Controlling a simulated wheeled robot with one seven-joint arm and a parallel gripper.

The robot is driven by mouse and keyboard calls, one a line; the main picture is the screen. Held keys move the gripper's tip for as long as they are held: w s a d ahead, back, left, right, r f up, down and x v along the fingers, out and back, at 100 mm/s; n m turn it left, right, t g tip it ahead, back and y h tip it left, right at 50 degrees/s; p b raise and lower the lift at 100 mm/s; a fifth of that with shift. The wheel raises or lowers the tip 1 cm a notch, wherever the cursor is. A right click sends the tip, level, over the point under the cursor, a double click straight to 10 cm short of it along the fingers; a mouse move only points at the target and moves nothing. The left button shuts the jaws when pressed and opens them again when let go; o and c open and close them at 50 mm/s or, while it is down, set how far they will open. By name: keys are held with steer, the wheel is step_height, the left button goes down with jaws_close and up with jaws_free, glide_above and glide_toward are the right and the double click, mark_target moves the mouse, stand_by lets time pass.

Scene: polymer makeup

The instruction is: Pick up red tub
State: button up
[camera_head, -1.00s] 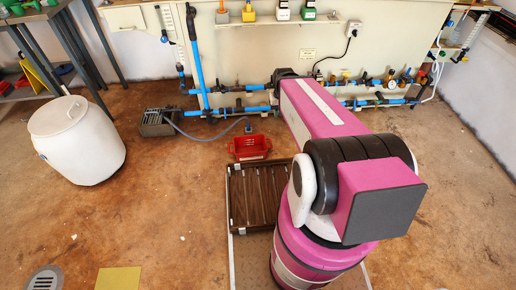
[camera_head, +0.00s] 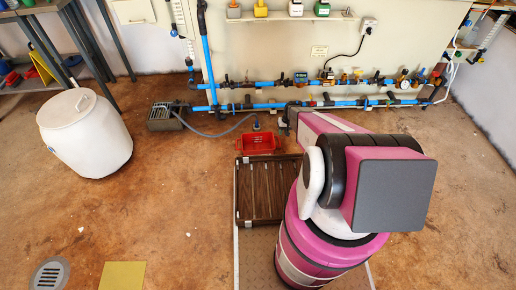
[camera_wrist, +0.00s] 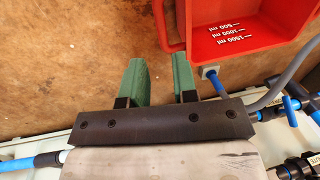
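The red tub (camera_head: 258,143) is an open box on the floor, just beyond the dark slatted board in the head view. In the wrist view the tub (camera_wrist: 250,28) fills the upper right, with white millilitre markings and a handle loop at its left side. My gripper (camera_wrist: 158,66) has two green fingers standing apart, with nothing held between them. The handle's lower end shows just beyond the fingertips, near the right finger. I cannot tell whether they touch. In the head view my arm reaches to the right of the tub and hides most of my gripper.
Blue pipes (camera_head: 330,103) with valves run along the wall behind the tub. A grey box (camera_head: 163,118) with a hose stands left of it. A white barrel (camera_head: 85,140) stands at left. The dark slatted board (camera_head: 266,190) lies in front. Floor between barrel and board is clear.

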mark_target(279, 141)
steer(key=f, duration=0.3)
steer(key=a+f, duration=0.1)
steer(key=f, duration=0.2)
steer(key=a+f, duration=0.1)
steer(key=f, duration=0.3)
steer(key=shift+r, duration=0.1)
jaws_close()
